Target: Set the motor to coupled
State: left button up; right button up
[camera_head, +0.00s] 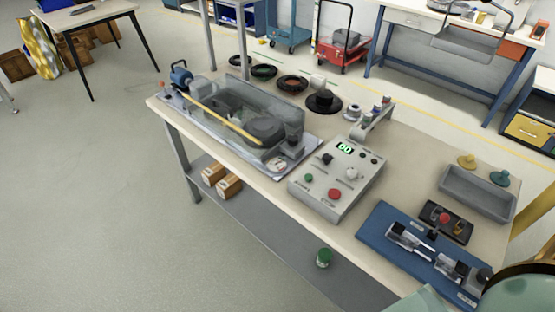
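A grey control box (338,178) with a green-lit display (345,148), black and light knobs, a green button and a red button (334,194) sits mid-bench. To its right, a blue plate (383,222) carries silver blocks on a rail. Behind these is a dark switch unit (446,221) with a red knob. At the bench's left end, a grey machine (240,113) with a clear cover and yellow rod has a blue part (181,76) at its far-left corner. I cannot tell which part is the motor or whether it is coupled. Neither gripper is in view.
The bench top (403,153) has bare room behind the control box. A grey tray (476,193) stands at the right, with dark rings (292,84) along the back edge. Boxes (228,186) and a green-lidded jar (323,258) are on the lower shelf. Floor at left is clear.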

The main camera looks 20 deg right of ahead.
aim_at(182, 78)
jog(key=i+j+u, duration=0.4)
jog(key=i, duration=0.5)
jog(key=i+u, duration=0.4)
jog(key=i, duration=0.5)
jog(key=i+z, duration=0.1)
jog(key=i, duration=0.45)
jog(key=i+j, duration=0.15)
jog(key=i, duration=0.35)
jog(key=i+j+z, duration=0.15)
jog(key=i, duration=0.4)
jog(key=i+j+z, duration=0.1)
jog(key=i+z, duration=0.35)
jog(key=i+j+z, duration=0.2)
jog(key=z, duration=0.25)
jog(key=i+j+z, duration=0.3)
jog(key=z, duration=0.15)
jog(key=i+j+z, duration=0.2)
jog(key=j+z, duration=0.25)
jog(key=i+j+z, duration=0.15)
jog(key=j+z, duration=0.25)
jog(key=j, duration=0.15)
jog(key=j+z, duration=0.35)
jog(key=j, duration=0.25)
jog(key=j+z, duration=0.4)
jog(key=j, duration=0.2)
jog(key=i, duration=0.05)
